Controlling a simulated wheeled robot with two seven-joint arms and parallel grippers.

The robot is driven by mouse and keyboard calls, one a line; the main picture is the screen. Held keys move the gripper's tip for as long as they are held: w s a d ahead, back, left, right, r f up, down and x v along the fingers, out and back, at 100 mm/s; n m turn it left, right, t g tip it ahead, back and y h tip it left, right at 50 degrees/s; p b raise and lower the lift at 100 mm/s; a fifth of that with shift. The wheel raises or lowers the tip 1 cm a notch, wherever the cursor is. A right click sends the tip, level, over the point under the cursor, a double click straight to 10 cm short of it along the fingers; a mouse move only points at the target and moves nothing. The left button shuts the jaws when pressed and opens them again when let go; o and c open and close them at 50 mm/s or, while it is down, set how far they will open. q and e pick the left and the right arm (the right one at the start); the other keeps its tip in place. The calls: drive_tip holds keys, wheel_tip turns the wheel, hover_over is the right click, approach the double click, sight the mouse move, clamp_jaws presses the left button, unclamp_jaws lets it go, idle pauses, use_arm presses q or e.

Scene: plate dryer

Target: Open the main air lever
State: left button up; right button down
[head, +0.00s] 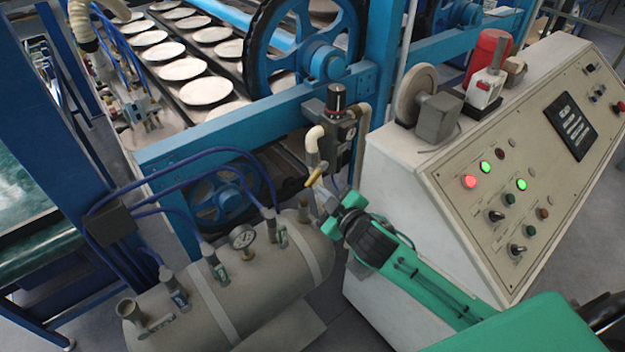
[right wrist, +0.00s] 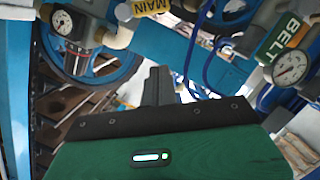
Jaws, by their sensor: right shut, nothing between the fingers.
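The main air lever (head: 316,176) is a yellow handle at the right end of the grey air tank (head: 265,275), below a cream pipe elbow. In the right wrist view a yellow piece marked MAIN (right wrist: 151,7) shows at the top edge, partly cut off. My right gripper (head: 326,202) is shut and empty, just below and beside the lever. Its dark fingers (right wrist: 158,86) point up towards the MAIN piece in the wrist view, with a visible gap in the picture. I cannot tell whether they touch. My left gripper is not in view.
A gauge (head: 242,237) and several small valves with blue hoses stand on the tank. A green BELT label (right wrist: 285,36) shows in the wrist view. The control console (head: 400,190) is close right of my right arm. A blue frame (head: 225,135) stands behind.

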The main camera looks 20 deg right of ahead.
sight(317, 174)
drive_tip(key=p+x, duration=0.3)
drive_tip(key=x, duration=0.5)
drive_tip(key=shift+w+a+r, duration=0.1)
drive_tip(key=shift+w, duration=0.3)
drive_tip(key=f, duration=0.1)
drive_tip(key=d+f, duration=0.1)
drive_tip(key=w+d+f+p, duration=0.1)
drive_tip(key=shift+d+f, duration=0.1)
drive_tip(key=shift+f, duration=0.25)
drive_tip(key=shift+f, duration=0.1)
drive_tip(key=shift+f+n+b, duration=0.1)
drive_tip(key=shift+n+b, duration=0.2)
drive_tip(key=shift+b, duration=0.05)
